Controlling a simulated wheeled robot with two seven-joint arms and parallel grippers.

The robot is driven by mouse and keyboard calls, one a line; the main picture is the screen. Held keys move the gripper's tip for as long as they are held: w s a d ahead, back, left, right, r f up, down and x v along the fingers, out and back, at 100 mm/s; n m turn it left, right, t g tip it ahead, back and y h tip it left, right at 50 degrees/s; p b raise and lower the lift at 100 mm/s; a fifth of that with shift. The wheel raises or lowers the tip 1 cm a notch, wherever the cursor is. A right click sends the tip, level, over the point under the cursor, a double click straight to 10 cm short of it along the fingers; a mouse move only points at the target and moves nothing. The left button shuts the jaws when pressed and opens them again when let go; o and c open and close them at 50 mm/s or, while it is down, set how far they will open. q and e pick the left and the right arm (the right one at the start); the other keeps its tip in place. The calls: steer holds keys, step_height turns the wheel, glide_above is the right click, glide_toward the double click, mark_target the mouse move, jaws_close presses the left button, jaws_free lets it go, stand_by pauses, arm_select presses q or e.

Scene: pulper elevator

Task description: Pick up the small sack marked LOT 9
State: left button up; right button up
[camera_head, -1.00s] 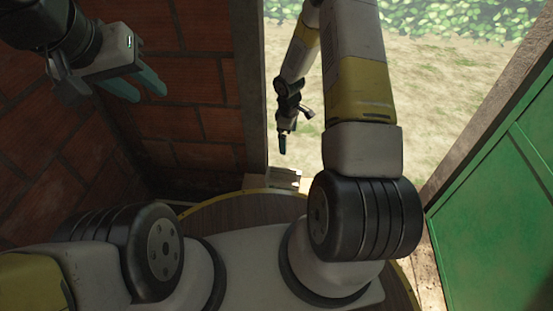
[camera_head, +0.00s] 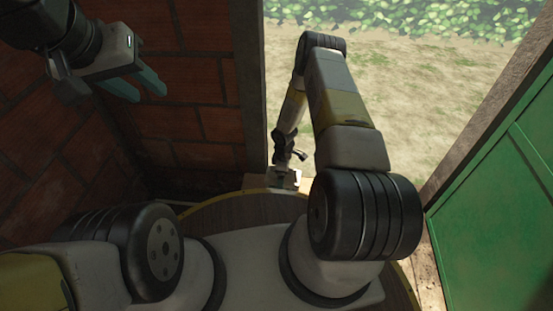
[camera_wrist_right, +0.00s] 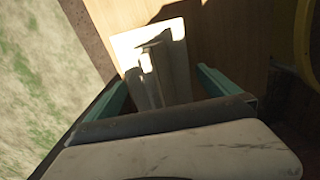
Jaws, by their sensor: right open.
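A pale, whitish object (camera_wrist_right: 165,70) with a raised upright part and a flat part lies on a wooden surface in the right wrist view. No LOT 9 marking can be read on it, so I cannot tell if it is the sack. My right gripper (camera_wrist_right: 160,80) is open, with one teal finger on each side of this object and its near end between them. In the head view a pale object (camera_head: 290,180) shows by the doorway foot, partly hidden by my right wrist. My left gripper (camera_head: 150,95) is open and empty, raised before the brick wall.
A brick wall (camera_head: 190,80) stands at the left and ends at a door post (camera_head: 250,90). A green door panel (camera_head: 500,210) is at the right. Grassy ground (camera_head: 420,90) lies open outside. A round wooden floor with a yellow rim (camera_head: 225,207) surrounds my base.

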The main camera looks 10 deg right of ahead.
steer(key=shift+f, duration=0.1)
steer(key=shift+c, duration=0.2)
steer(key=c, duration=2.1)
